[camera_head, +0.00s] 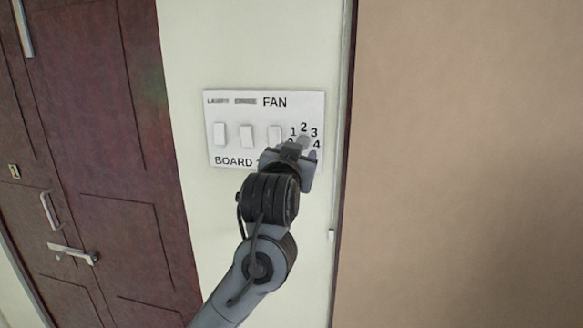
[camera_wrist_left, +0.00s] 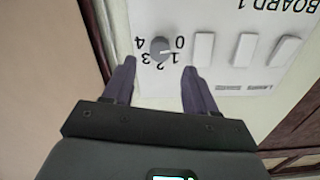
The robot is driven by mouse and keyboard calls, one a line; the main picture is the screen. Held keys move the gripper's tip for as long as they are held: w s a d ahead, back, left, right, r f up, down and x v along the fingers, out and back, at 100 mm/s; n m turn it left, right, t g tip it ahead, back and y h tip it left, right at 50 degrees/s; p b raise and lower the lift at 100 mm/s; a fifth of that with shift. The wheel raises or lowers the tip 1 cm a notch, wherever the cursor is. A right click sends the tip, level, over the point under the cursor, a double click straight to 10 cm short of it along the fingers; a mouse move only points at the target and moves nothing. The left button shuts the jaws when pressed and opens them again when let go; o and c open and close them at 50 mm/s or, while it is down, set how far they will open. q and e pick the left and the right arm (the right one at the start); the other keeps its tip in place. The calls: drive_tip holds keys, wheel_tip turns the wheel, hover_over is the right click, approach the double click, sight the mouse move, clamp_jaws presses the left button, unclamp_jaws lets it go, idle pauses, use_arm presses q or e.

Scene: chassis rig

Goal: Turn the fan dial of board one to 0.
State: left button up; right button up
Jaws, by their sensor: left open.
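Board one (camera_head: 236,126) is a white switch panel on the pale wall, labelled FAN at its top and BOARD at its bottom. The fan dial (camera_wrist_left: 160,48) is a round grey knob ringed by the numbers 0 to 4, shown upside down in the left wrist view. A light mark on the knob faces the 0 and 1 side; its exact setting is hard to tell. My left gripper (camera_wrist_left: 159,68) is open and empty, its fingers at either side of the dial and short of it. In the head view this gripper (camera_head: 304,150) covers most of the dial.
Several white rocker switches (camera_head: 246,136) sit left of the dial on the board. A dark red door (camera_head: 100,130) with metal handles stands to the left. A brown wall panel (camera_head: 460,160) and its edge lie close on the right.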

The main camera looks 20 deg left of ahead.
use_arm(q)
drive_tip(key=shift+s+d+b, duration=0.2)
drive_tip(key=shift+s+b, duration=0.05)
drive_tip(key=shift+s, duration=0.95)
drive_tip(key=shift+s+d+b, duration=0.2)
drive_tip(key=shift+s, duration=0.95)
